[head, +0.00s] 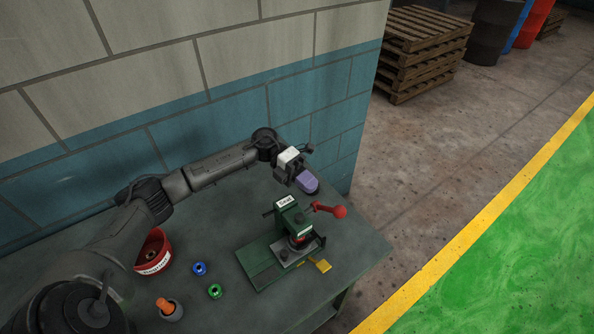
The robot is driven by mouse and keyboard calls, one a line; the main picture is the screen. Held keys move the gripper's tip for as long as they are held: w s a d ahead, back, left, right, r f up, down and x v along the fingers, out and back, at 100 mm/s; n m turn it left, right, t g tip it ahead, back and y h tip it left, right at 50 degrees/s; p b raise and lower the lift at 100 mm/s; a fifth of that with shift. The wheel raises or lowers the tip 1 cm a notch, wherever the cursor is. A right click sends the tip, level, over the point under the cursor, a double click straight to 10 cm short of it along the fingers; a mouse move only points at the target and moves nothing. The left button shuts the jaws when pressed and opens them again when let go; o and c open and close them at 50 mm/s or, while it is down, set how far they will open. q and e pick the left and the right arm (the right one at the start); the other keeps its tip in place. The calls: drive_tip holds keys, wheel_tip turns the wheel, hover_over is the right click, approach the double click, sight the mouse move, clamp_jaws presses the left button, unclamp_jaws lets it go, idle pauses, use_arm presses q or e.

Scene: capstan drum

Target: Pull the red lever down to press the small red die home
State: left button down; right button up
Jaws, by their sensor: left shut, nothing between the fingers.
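The green press (292,218) stands on the grey bench near its right end, with a white label on top. Its red lever (330,209) sticks out to the right and ends in a red ball knob. A small red ring-like part, seemingly the red die (298,239), shows low under the press head; how far it is seated I cannot tell. My left gripper (308,184) is shut and empty, with a purple part at its tip. It is behind and above the lever, apart from the knob. My right gripper is out of view.
A block wall (230,95) rises behind the bench.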

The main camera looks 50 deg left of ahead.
sight(327, 209)
use_arm(q)
drive_tip(key=shift+p+x, duration=0.3)
drive_tip(key=shift+x, duration=2.9)
drive_tip(key=shift+d, duration=0.1)
